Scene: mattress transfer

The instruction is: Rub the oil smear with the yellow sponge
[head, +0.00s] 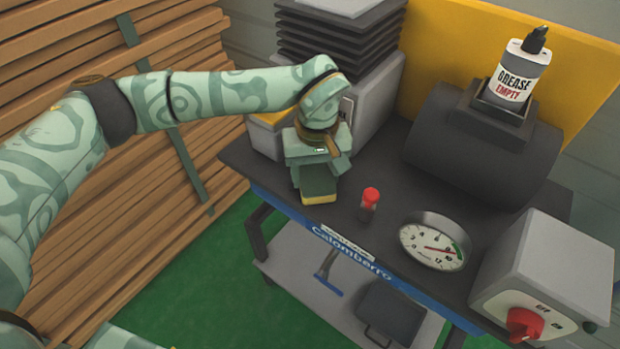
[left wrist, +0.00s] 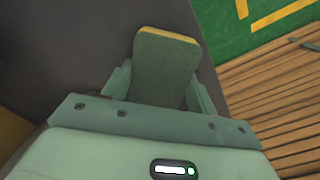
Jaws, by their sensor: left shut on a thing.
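My left gripper (head: 318,172) is shut on the sponge (head: 319,189), which has a dark green face and a yellow edge. The gripper points down over the left part of the dark bench top (head: 385,185). In the left wrist view the sponge (left wrist: 165,65) sticks out between the two fingers, its yellow edge at the far end. I cannot tell whether the sponge touches the bench top. No oil smear can be made out in either view. My right gripper is not in view.
On the bench are a small red-capped bottle (head: 369,203), a round gauge (head: 434,242), a grey switch box (head: 552,275), and a dark cylinder (head: 480,145) below a grease bottle (head: 519,75). Grey box machinery (head: 375,100) stands behind my gripper. Stacked planks (head: 110,200) are left.

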